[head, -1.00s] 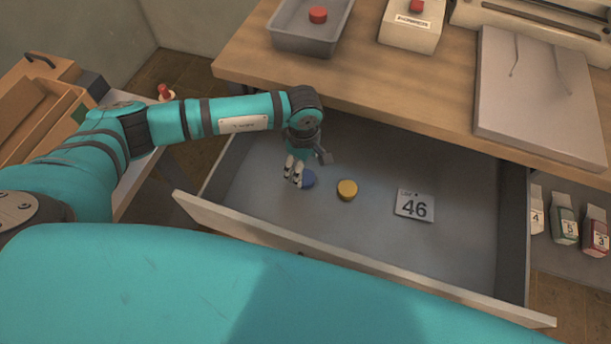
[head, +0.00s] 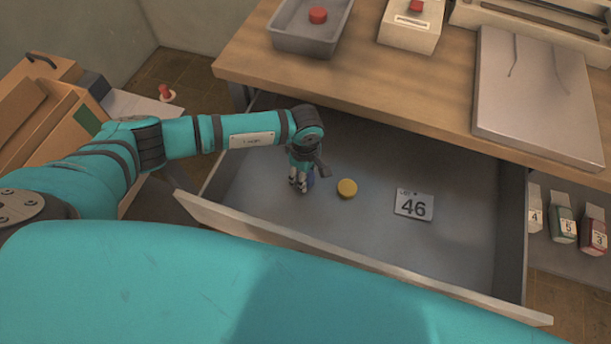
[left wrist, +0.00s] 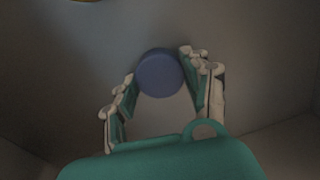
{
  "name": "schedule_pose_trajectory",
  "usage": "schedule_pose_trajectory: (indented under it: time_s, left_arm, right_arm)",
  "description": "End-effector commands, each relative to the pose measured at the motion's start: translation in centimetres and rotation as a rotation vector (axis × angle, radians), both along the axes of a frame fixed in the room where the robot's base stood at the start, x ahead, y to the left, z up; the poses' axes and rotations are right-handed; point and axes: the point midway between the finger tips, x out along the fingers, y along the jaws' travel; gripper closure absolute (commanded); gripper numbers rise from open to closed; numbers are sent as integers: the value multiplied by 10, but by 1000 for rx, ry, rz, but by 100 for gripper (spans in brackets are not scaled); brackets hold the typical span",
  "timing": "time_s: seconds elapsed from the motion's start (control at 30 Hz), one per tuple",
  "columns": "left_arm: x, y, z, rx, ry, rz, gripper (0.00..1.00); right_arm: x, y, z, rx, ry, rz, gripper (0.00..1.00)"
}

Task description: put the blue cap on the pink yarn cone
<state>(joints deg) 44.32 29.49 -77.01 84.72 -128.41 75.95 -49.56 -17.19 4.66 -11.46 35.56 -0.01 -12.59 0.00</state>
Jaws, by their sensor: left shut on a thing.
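The blue cap (head: 310,178) is in the open drawer, mostly hidden by my left gripper in the head view. My left gripper (head: 303,186) reaches down into the drawer from above and is shut on the cap. In the left wrist view the round blue cap (left wrist: 160,73) sits between the fingertips of my left gripper (left wrist: 160,80). I cannot tell whether it still touches the drawer floor. I cannot make out a pink yarn cone in either view. My right gripper is not in view.
A yellow cap (head: 347,189) and a card marked 46 (head: 414,205) lie in the drawer (head: 450,165). The wooden worktop (head: 400,95) overhangs its back. A grey tray (head: 284,43) holds a red piece. Numbered packets (head: 563,222) stand at right. A small red-topped thing (head: 165,93) is at left.

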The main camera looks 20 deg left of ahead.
Motion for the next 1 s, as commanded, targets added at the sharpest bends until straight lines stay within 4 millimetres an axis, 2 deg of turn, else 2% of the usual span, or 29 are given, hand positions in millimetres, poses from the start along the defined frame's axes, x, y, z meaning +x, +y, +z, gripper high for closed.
schedule_pose_trajectory:
  time_s: [0.27,0.37,0.7,0.83,1.0]
  left_arm:
    - [1,0,5,0,-1,0,69]
    - [2,0,18,-1,-5,-1,69]
    - [1,0,82,0,-4,-1,69]
    - [0,0,96,1,-1,0,69]
    - [0,0,101,1,-1,0,69]
  right_arm:
    - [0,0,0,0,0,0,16]
    - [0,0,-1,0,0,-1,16]
    - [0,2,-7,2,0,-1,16]
    - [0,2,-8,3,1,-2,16]
    - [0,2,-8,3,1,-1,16]
